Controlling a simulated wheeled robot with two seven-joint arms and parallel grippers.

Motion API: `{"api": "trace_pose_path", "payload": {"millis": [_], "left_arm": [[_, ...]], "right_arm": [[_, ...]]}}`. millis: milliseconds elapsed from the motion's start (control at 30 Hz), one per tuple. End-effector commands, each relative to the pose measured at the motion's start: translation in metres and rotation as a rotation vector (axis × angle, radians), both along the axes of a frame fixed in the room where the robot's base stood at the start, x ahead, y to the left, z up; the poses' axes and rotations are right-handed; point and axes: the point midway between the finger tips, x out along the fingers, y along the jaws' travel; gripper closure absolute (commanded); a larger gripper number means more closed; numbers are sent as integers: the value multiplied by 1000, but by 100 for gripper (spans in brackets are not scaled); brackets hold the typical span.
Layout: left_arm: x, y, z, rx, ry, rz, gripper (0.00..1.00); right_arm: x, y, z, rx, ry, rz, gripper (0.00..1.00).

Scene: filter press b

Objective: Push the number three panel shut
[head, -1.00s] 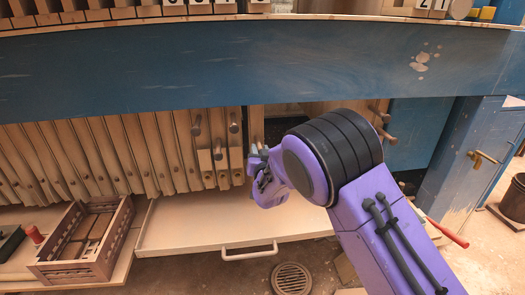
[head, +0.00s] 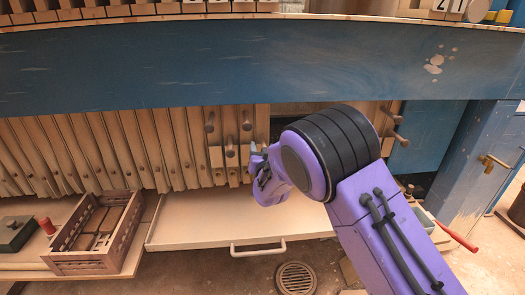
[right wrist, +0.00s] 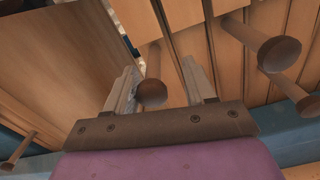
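Tall wooden panels (head: 125,150) hang side by side under a blue beam, with round knobs (head: 247,120) on several of them. No number is readable on them, so I cannot tell which is number three. My right gripper (head: 260,170) is at the right end of the left pack. In the right wrist view its two fingers (right wrist: 160,88) are apart, with a wooden knob (right wrist: 153,90) between their tips, nearer the left finger. I cannot tell whether they touch it. My left gripper is out of view.
An opening (head: 300,108) separates the left pack from wooden parts with knobs (head: 397,118) at the right, partly behind my arm. Below are a pale tray (head: 190,225) with a white handle, a crate (head: 62,262) and a floor drain (head: 296,278). A blue post (head: 475,150) stands right.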

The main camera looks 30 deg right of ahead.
Motion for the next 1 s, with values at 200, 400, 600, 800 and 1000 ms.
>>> {"api": "trace_pose_path", "payload": {"millis": [200,400,600,800,1000], "left_arm": [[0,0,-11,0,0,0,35],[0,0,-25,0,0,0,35],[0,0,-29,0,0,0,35],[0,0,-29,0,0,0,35],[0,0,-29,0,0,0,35]], "right_arm": [[-22,10,-3,-1,0,1,45],[-67,30,-3,-2,0,3,45],[-93,41,-1,-3,0,4,45],[-97,42,0,-2,0,3,45],[-96,42,0,-3,1,3,45]]}}
